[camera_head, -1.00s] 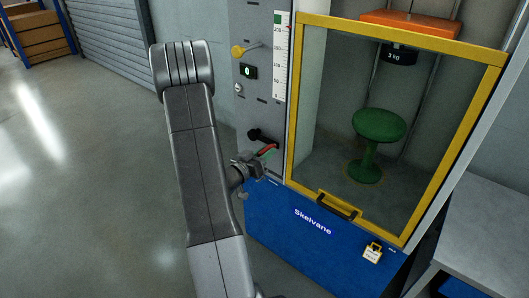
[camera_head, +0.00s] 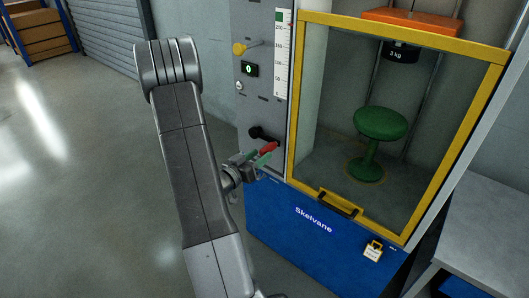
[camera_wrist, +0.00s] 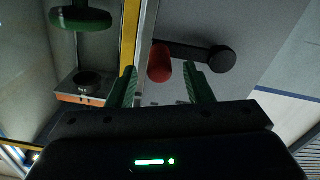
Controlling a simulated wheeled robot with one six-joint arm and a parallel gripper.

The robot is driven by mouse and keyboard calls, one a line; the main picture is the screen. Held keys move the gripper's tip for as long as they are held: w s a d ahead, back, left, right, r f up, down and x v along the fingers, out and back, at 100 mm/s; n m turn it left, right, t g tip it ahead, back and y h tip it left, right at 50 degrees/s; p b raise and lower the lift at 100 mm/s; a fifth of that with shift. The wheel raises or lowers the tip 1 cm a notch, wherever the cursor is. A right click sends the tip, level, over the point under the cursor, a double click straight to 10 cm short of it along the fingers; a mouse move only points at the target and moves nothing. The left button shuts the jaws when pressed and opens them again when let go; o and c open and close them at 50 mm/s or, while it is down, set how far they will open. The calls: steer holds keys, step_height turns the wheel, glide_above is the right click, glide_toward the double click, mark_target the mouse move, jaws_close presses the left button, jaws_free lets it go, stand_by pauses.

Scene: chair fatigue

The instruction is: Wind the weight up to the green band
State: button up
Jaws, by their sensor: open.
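A crank with a black hub (camera_head: 256,132) and a red handle (camera_head: 268,147) sits on the grey panel. In the wrist view the red handle (camera_wrist: 160,58) stands at the end of a black crank arm (camera_wrist: 188,51). My gripper (camera_head: 261,158) is open, its green fingers on either side of the handle's near end, with gaps visible in the wrist view (camera_wrist: 160,82). The black 3 kg weight (camera_head: 401,53) hangs high, under an orange block (camera_head: 428,25). The green band (camera_head: 282,16) is at the top of the white scale (camera_head: 280,60).
A yellow-framed clear guard (camera_head: 296,100) covers the bay with a green stool (camera_head: 380,123). A grey bench (camera_head: 490,225) stands at right. Open floor lies left.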

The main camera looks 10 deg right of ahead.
steer(key=v, duration=1)
steer(key=shift+d, duration=0.15)
steer(key=x, duration=1.4)
steer(key=shift+f, duration=0.2)
steer(key=shift+a+r, duration=0.1)
steer(key=shift+a, duration=0.15)
